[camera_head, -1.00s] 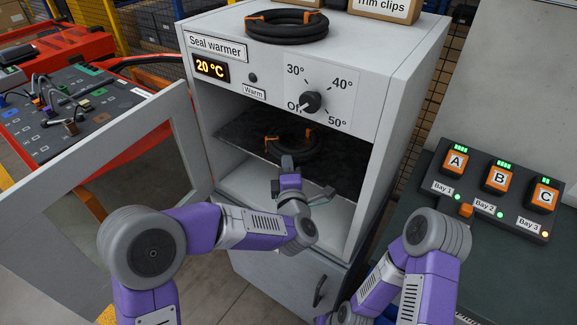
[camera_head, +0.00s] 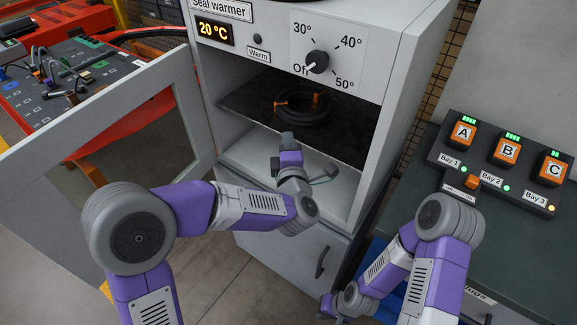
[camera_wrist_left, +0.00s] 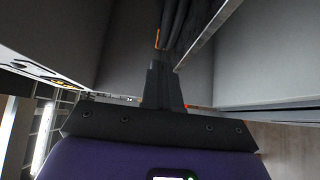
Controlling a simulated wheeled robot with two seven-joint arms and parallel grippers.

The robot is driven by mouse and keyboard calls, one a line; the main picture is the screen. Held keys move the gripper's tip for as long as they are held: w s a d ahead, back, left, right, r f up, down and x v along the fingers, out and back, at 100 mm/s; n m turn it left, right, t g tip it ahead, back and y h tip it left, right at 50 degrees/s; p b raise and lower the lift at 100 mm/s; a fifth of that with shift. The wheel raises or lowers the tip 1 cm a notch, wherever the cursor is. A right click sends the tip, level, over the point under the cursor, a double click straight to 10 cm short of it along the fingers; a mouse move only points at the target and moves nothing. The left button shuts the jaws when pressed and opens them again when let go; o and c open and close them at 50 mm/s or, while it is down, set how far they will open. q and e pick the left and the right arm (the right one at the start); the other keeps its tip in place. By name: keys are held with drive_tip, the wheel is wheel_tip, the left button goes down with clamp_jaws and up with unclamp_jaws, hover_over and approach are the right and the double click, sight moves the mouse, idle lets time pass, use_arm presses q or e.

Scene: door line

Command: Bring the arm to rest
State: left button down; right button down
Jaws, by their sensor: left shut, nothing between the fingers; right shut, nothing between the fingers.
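My left gripper (camera_head: 287,141) is in front of the open seal warmer (camera_head: 420,80), at the mouth of its chamber. Its fingers are shut and empty in the left wrist view (camera_wrist_left: 163,86). A black seal ring with orange clips (camera_head: 303,110) lies on the dark shelf (camera_head: 245,100) beyond and above the gripper in the head view, apart from it. Dark strands of a ring show beyond the fingertips in the wrist view. My right gripper (camera_head: 327,305) is low near the bottom edge, only partly seen and small, with no object visible in it.
The warmer door (camera_head: 30,190) stands open at left, beside my left arm. The display reads 20 °C and the knob (camera_head: 317,62) points to Off. A battery charger (camera_head: 490,180) with bays A, B and C sits on the dark bench at right. A red bench (camera_head: 85,25) stands at far left.

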use_arm(q)
drive_tip(key=s+d, duration=0.1)
drive_tip(key=s, duration=0.7)
drive_tip(key=a+f+m+g+h+p, duration=0.25)
drive_tip(key=f+m+g, duration=0.2)
drive_tip(key=f, duration=0.55)
drive_tip(key=a+f+m+g+h+p, duration=0.1)
drive_tip(key=f+m+g+h+p, duration=0.3)
drive_tip(key=f, duration=0.6)
drive_tip(key=s+a+f+m+g+p, duration=0.1)
drive_tip(key=s+a+f+m+g, duration=0.1)
drive_tip(key=s+f+m+g, duration=0.2)
drive_tip(key=s+a+f+m+g+p, duration=0.1)
drive_tip(key=s+f+m+g, duration=0.3)
drive_tip(key=s+f, duration=0.7)
drive_tip(key=s+a+g, duration=0.1)
drive_tip(key=s, duration=0.3)
drive_tip(key=shift+s+a+f, duration=0.15)
drive_tip(key=shift+s+a, duration=0.15)
drive_tip(key=shift+a, duration=0.1)
